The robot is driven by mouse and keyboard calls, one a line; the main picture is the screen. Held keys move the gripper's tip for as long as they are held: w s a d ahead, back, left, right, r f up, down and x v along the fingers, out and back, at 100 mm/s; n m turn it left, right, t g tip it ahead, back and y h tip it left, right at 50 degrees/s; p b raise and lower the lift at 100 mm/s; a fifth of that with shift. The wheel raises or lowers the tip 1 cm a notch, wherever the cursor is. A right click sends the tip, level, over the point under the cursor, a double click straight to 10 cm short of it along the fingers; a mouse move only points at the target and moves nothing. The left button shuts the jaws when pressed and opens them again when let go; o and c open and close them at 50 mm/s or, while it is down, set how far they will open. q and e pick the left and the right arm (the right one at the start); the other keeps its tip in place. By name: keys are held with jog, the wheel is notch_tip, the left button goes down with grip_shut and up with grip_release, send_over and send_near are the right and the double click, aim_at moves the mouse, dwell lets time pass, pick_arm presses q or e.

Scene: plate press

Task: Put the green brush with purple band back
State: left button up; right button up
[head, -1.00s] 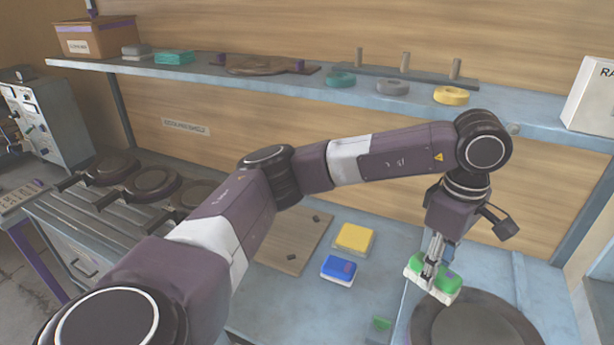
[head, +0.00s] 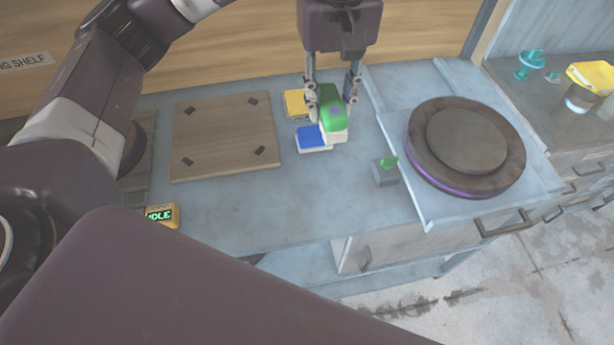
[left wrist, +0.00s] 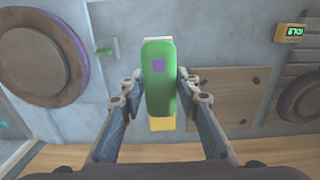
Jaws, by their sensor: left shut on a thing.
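The green brush (head: 332,104) has a green back with a small purple patch and a pale underside. My left gripper (head: 334,92) is shut on it, with one finger on each side. The left wrist view shows the brush (left wrist: 158,90) upright between the two fingers (left wrist: 158,84). In the head view it overlaps the right side of the blue brush (head: 314,139) and sits in front of the yellow brush (head: 295,103). Its exact height over the bench cannot be told. My right gripper is not in view.
A wooden board (head: 226,137) with dark corner marks lies left of the brushes. A round dark press plate (head: 415,165) and a green-topped switch (head: 384,170) are to the right. A yellow IDLE display (head: 162,216) stands at the front left. The bench (head: 290,200) in front is clear.

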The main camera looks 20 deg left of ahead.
pick_arm(q)
jog(key=f+p, duration=0.1)
jog(key=f, duration=0.7)
jog(key=f+p, duration=0.2)
jog(key=f, duration=0.6)
jog(key=shift+d+f, duration=0.2)
jog(key=shift+f, duration=0.1)
notch_tip(320, 180, down, 3)
jog(key=shift+f+p, duration=0.1)
jog(key=shift+p, duration=0.5)
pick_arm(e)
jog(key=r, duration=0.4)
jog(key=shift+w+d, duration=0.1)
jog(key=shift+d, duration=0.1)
pick_arm(q)
jog(key=shift+f, duration=0.1)
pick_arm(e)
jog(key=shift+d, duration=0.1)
pick_arm(q)
jog(key=shift+f+b, duration=0.1)
jog(key=shift+b, duration=0.2)
jog(key=o, duration=1.1)
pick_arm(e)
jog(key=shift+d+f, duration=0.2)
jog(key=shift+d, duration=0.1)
